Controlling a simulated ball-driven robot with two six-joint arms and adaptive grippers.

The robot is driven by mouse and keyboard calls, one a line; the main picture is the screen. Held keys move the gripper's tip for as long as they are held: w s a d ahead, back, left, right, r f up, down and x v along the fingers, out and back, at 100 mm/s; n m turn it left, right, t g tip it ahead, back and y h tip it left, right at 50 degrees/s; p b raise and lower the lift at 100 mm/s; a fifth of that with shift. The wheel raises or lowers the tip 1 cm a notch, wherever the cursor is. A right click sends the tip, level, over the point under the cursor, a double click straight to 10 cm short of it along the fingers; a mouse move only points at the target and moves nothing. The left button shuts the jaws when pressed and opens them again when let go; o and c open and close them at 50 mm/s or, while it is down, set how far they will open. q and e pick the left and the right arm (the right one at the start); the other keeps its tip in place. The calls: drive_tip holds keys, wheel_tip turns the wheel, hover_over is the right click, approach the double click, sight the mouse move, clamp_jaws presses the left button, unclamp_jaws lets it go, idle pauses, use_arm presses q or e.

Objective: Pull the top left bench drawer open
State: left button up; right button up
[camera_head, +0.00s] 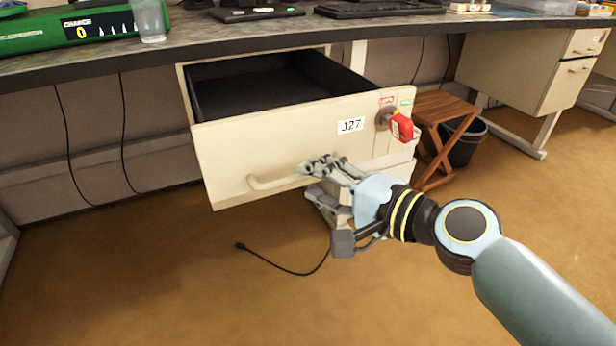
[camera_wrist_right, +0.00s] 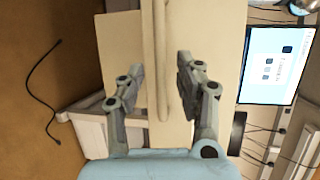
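The cream bench drawer (camera_head: 285,140) labelled J27 stands pulled well out from under the bench top, its dark inside (camera_head: 270,85) showing and looking empty. Its bar handle (camera_head: 268,183) runs along the lower front. My right gripper (camera_head: 312,182) is at the right end of the handle, one finger above and one below. In the right wrist view the handle (camera_wrist_right: 161,60) lies between the two fingers (camera_wrist_right: 160,68), with a gap on each side, so the gripper is open. The fingers hide the handle's right end in the head view. My left gripper is not in view.
A wooden folding stool (camera_head: 440,115) and a dark bin (camera_head: 465,145) stand right of the drawer. A black cable (camera_head: 285,268) lies on the floor.

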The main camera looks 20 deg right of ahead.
drive_tip(key=v, duration=0.9)
drive_tip(key=shift+s+d, duration=0.15)
drive_tip(key=shift+s, duration=0.1)
